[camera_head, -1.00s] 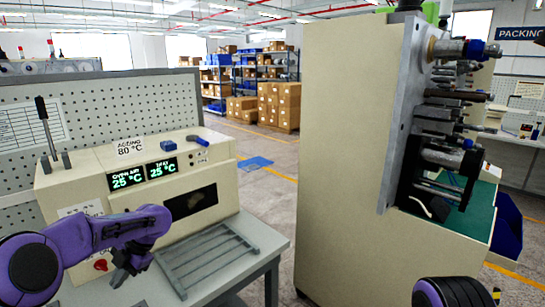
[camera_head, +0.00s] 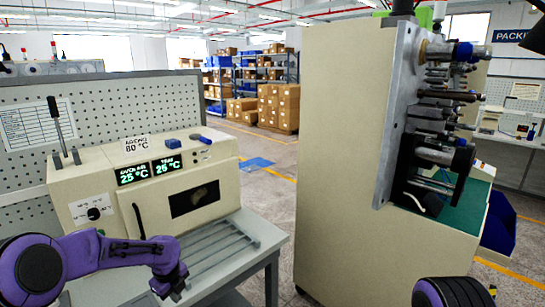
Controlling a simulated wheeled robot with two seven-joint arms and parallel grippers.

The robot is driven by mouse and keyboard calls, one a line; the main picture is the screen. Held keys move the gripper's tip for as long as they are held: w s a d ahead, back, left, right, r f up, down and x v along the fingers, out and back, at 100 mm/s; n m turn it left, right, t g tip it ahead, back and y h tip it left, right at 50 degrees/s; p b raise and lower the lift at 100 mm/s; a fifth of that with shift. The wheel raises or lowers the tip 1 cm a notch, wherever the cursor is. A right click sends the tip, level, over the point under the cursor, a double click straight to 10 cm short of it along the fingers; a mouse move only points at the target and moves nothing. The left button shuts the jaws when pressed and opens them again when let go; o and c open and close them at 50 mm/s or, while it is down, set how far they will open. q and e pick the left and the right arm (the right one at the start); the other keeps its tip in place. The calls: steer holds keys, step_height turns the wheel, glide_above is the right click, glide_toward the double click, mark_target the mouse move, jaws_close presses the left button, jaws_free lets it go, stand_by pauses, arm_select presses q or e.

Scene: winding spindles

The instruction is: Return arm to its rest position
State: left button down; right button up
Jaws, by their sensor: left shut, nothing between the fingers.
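My left arm (camera_head: 110,252) is purple and comes in from the lower left, low in front of the oven. My left gripper (camera_head: 172,287) is at its end, shut and empty, pointing down by the slatted rack's left side; its tips are small and dark. A purple and black part of my right arm (camera_head: 455,292) shows at the bottom right; its gripper is out of view. The beige ageing oven (camera_head: 150,180) has two green displays reading 25 °C, a dark window, a knob and a handle. My arm hides its lower front.
A grey slatted rack (camera_head: 222,250) lies on the grey bench (camera_head: 262,240) before the oven. A tall beige winding machine (camera_head: 340,150) with spindles (camera_head: 450,97) stands at the right. A lever (camera_head: 56,125) rises at the oven's left. Floor shows between bench and machine.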

arm_select(q)
steer(key=s+d+f+n+t+h+b, duration=0.1)
steer(key=s+d+f+n+t+b, duration=0.15)
steer(key=s+f+n, duration=0.5)
steer(key=s+d+f+n+t+h+b, duration=0.1)
steer(key=s+d+f+n+b, duration=0.2)
steer(key=f+n, duration=0.9)
steer(key=s+a+f+n+y+b, duration=0.1)
steer(key=s+a+f+n+b, duration=0.1)
steer(key=s, duration=0.8)
steer(key=s+a+f+n+g+y+b, duration=0.1)
steer(key=s+f+n, duration=0.4)
steer(key=s, duration=0.5)
steer(key=s+a+f+n+g+y+b, duration=0.1)
steer(key=s+a+f+n+y+b, duration=0.2)
steer(key=s, duration=0.7)
steer(key=shift+a+f+n+b, duration=0.45)
steer(key=shift+a+n+b, duration=0.3)
steer(key=shift+b, duration=0.4)
steer(key=shift+s, duration=0.1)
